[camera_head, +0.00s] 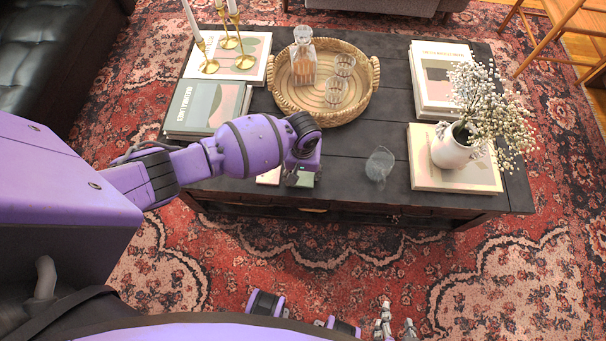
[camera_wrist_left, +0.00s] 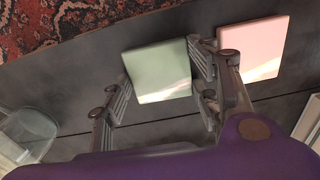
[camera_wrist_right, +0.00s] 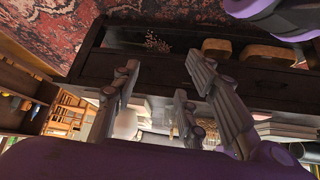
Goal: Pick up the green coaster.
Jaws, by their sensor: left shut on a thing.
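The green coaster (camera_head: 304,180) is near the front edge of the dark coffee table, mostly hidden by my left gripper (camera_head: 302,172) in the head view. In the left wrist view the green coaster (camera_wrist_left: 160,72) is between the fingers of my left gripper (camera_wrist_left: 160,68), which is shut on it. I cannot tell whether the coaster still touches the table. A pink coaster (camera_head: 269,176) lies just left of it, and also shows in the left wrist view (camera_wrist_left: 252,48). My right gripper (camera_head: 396,326) is open and empty, low in front of the table; its spread fingers show in the right wrist view (camera_wrist_right: 165,75).
A clear glass (camera_head: 380,164) stands to the right of the coasters. A woven tray (camera_head: 345,113) with a decanter and glasses lies behind. Books (camera_head: 206,108) and candlesticks are at left. A white vase of flowers (camera_head: 452,150) stands on a book at right.

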